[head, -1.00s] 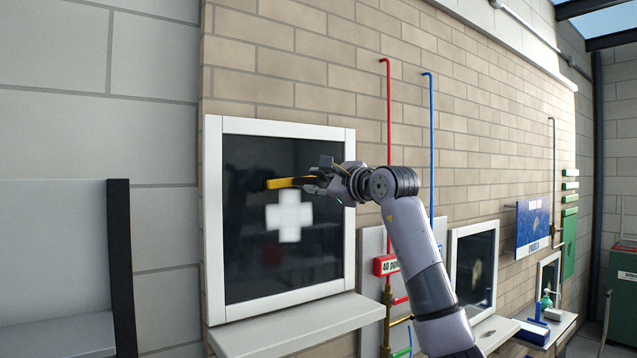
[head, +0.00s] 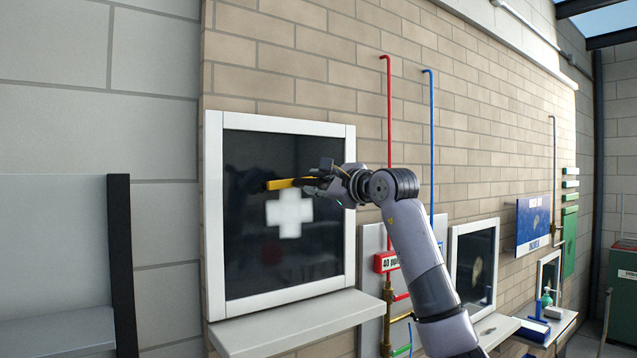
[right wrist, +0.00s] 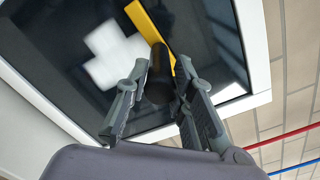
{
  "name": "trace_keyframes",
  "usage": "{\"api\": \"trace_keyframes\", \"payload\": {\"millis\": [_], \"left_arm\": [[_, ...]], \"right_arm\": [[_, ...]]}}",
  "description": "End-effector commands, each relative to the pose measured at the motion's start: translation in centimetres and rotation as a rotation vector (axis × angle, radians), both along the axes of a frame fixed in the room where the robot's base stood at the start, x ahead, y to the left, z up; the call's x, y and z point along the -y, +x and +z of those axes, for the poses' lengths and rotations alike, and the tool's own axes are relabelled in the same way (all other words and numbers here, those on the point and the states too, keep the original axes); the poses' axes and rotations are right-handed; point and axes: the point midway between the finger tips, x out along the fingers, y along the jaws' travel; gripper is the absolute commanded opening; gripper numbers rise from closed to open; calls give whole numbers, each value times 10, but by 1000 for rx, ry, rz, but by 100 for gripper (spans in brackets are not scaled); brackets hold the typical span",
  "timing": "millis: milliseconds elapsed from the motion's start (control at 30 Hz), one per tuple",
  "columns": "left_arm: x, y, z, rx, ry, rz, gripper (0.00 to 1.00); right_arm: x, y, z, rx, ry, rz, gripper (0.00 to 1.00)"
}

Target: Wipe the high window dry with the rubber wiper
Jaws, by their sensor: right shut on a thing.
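The high window (head: 320,250) is a dark pane in a white frame, with a blurred white cross and a faint reddish spot on the glass. The rubber wiper (head: 283,183) has a yellow head and a black handle. My right gripper (head: 318,182) is shut on the wiper's handle in front of the pane's upper middle. In the right wrist view the yellow head (right wrist: 148,22) lies close to the glass, beside the white cross; I cannot tell whether it touches. The black handle (right wrist: 160,75) sits between the fingers of my right gripper (right wrist: 150,98). My left gripper is not in view.
A grey sill (head: 300,322) juts out under the window. Red pipe (head: 387,140) and blue pipe (head: 431,130) run up the wall to the right, with a second, lower window (head: 474,265) beyond. A grey panel with a black edge (head: 122,265) stands at left.

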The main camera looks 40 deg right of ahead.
Motion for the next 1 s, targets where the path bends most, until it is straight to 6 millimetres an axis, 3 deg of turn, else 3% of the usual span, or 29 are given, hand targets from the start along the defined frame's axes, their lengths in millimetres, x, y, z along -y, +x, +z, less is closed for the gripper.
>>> {"api": "trace_keyframes", "payload": {"millis": [200,633,1000], "left_arm": [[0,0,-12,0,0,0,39],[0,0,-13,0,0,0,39],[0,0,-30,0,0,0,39]], "right_arm": [[0,-1,-18,-1,-1,-1,0],[0,0,-21,-1,0,0,0],[0,0,-45,-2,-3,-2,0]]}}
